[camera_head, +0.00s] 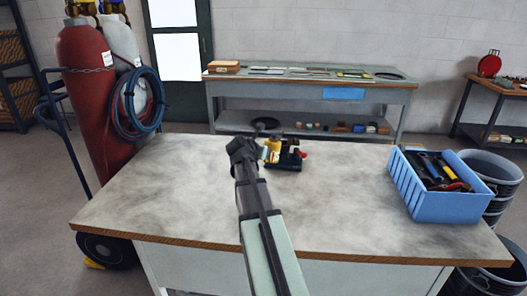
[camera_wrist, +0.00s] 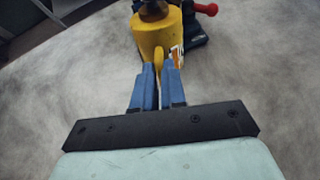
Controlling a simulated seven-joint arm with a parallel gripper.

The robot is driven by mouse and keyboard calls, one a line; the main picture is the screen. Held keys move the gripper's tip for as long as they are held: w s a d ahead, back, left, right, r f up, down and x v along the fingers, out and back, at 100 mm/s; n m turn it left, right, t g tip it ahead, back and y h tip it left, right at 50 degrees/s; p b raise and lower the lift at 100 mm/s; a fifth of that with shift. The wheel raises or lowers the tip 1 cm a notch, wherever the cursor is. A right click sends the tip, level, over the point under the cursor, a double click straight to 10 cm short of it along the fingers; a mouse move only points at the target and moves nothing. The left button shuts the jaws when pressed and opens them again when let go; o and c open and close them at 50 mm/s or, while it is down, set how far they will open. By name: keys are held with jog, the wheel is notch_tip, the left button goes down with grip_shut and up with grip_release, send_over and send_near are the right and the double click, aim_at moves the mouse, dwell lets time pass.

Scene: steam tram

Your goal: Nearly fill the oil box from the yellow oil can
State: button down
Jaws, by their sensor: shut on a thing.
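The yellow oil can (camera_wrist: 153,36) is at the top of the wrist view, with its upper part cut off by the frame. My gripper (camera_wrist: 160,74) is shut on the can's yellow handle, its blue fingers on either side. In the head view the can (camera_head: 273,145) is partly hidden behind my gripper (camera_head: 258,148). I cannot tell whether it rests on the bench or is just above it. A dark block with a red knob, likely the oil box (camera_head: 289,162), is just right of the can. Its inside and oil level are not visible.
The grey bench top (camera_head: 165,190) is mostly clear. A blue crate of tools (camera_head: 432,206) stands at its right end. Red and grey gas cylinders (camera_head: 90,85) are at the left beyond the bench. A long shelf table (camera_head: 310,85) stands behind.

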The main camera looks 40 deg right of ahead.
jog(key=shift+r+y, duration=0.4)
jog(key=shift+r, duration=0.05)
jog(key=shift+d+r, duration=0.1)
jog(key=shift+r, duration=0.05)
dwell(0.9)
jog(key=shift+r+g+y, duration=0.5)
jog(key=shift+r, duration=0.15)
jog(key=shift+d+r, duration=0.1)
dwell(0.6)
jog(key=shift+w+d+r+y, duration=0.15)
jog(key=shift+r+y, duration=0.25)
jog(key=shift+r, duration=0.4)
dwell(1.1)
